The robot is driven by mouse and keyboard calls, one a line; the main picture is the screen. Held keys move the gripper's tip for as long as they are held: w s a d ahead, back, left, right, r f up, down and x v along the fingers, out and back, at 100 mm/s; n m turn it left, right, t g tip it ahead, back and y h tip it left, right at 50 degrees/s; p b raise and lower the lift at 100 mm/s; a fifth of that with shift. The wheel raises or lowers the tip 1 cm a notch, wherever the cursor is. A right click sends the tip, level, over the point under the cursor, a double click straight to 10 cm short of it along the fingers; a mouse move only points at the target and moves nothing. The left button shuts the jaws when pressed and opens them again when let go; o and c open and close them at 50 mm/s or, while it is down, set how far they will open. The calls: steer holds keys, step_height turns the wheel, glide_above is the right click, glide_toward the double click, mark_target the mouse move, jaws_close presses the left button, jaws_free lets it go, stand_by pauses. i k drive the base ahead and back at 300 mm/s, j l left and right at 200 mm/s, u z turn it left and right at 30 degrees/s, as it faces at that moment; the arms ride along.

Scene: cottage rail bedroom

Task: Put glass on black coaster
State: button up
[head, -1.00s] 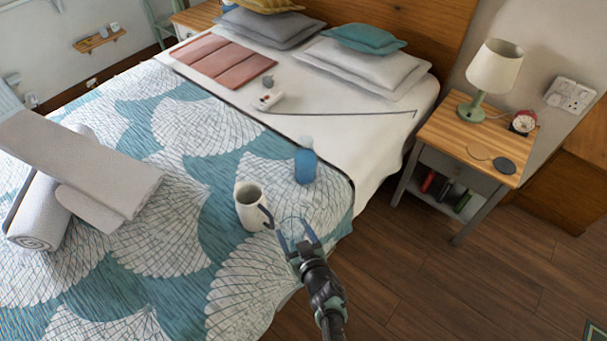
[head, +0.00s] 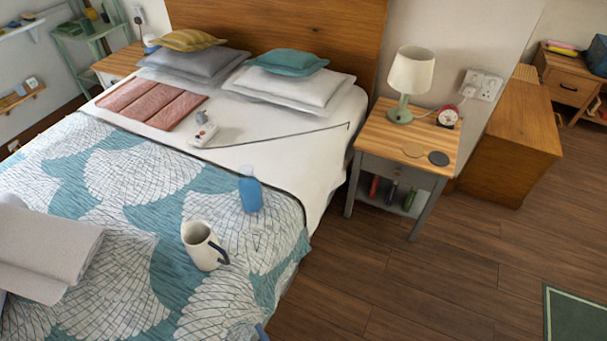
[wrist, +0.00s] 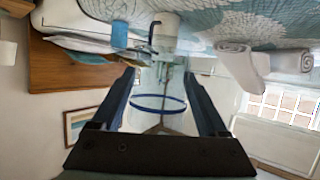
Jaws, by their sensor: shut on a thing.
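The black coaster (head: 438,158) lies flat and bare on the wooden top of the nightstand (head: 452,127), beside a tan coaster (head: 413,151). In the wrist view my gripper (wrist: 160,76) is shut on a clear glass with a blue ring (wrist: 158,110), which sits between the two fingers. The glass is see-through and its outline is faint. In the head view only a small blue tip of my gripper (head: 262,332) shows at the bottom edge, over the bed side; the glass is not visible there. The gripper is well away from the coaster, to its lower left.
A lamp (head: 410,80) and a red clock (head: 448,116) stand behind the coasters. A white jug (head: 201,247) and a blue bottle (head: 250,192) stand on the bed. Open wooden floor (head: 400,270) lies right of the bed. A green rug (head: 573,315) is at lower right.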

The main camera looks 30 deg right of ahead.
mark_target(439, 158)
steer(key=i+l+z, duration=0.1)
steer(key=l, duration=0.45)
steer(key=i+l+z, duration=0.1)
steer(key=i+l, duration=0.15)
steer(key=l, duration=0.25)
steer(key=i+l+z, duration=0.15)
steer(key=l, duration=0.35)
steer(key=i+l+z, duration=0.1)
steer(key=i+l, duration=0.2)
steer(key=l, duration=0.15)
steer(key=i+l+z, duration=0.1)
steer(key=i+l, duration=0.15)
steer(key=l, duration=0.2)
steer(key=i+l+z, duration=0.1)
steer(key=i+l, duration=0.2)
steer(key=l, duration=0.15)
